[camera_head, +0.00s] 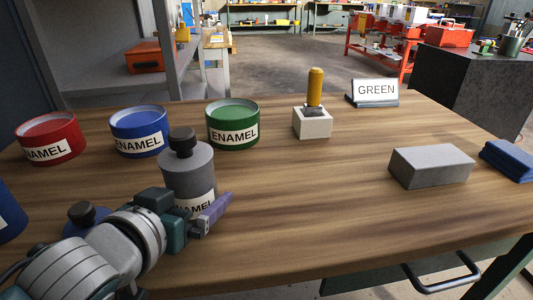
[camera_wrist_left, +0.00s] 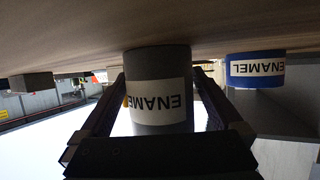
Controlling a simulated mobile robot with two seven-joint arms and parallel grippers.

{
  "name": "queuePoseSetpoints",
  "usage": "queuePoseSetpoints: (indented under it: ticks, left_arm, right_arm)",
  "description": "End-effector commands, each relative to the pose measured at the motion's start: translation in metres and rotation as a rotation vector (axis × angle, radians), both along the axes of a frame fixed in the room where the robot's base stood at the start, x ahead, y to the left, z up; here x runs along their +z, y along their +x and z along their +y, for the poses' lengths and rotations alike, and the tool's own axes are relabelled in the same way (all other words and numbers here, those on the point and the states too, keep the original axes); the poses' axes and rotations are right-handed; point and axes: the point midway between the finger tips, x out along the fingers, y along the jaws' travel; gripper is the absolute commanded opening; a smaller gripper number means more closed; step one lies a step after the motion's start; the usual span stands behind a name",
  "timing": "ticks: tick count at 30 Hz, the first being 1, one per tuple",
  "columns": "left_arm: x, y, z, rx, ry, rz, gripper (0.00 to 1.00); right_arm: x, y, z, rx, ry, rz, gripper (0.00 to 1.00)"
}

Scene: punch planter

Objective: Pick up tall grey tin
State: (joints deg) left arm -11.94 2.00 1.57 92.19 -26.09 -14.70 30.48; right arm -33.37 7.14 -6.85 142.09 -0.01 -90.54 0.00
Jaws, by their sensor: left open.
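The tall grey tin (camera_head: 186,160), with a dark knob on top and a white ENAMEL label, stands upright on the wooden table (camera_head: 300,215). My left gripper (camera_head: 213,212) is low at the tin's near side, its fingers open, and it hides part of the tin's base in the head view. In the left wrist view, which is upside down, the grey tin (camera_wrist_left: 160,60) shows between the two spread fingers of the left gripper (camera_wrist_left: 162,85). Whether either finger touches it I cannot tell. My right gripper is not in view.
Red (camera_head: 50,138), blue (camera_head: 140,130) and green (camera_head: 232,124) ENAMEL tins stand behind the grey tin. A yellow-handled punch in a white block (camera_head: 312,123), a GREEN sign (camera_head: 375,92), a grey block (camera_head: 431,166) and blue cloths (camera_head: 508,158) are to the right. The table's middle is clear.

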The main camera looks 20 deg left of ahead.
Motion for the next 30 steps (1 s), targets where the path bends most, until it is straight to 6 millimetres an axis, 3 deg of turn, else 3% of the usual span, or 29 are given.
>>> queuePoseSetpoints:
  ticks: [4,30]
  left_arm:
    - [0.0004,-0.0004,-0.0002,0.000,0.000,0.000,0.98]
    - [0.0005,-0.0007,-0.0004,-0.001,-0.001,0.000,0.00]
  right_arm:
    - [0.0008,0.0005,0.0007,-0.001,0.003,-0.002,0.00]
    - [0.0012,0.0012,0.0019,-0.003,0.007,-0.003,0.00]
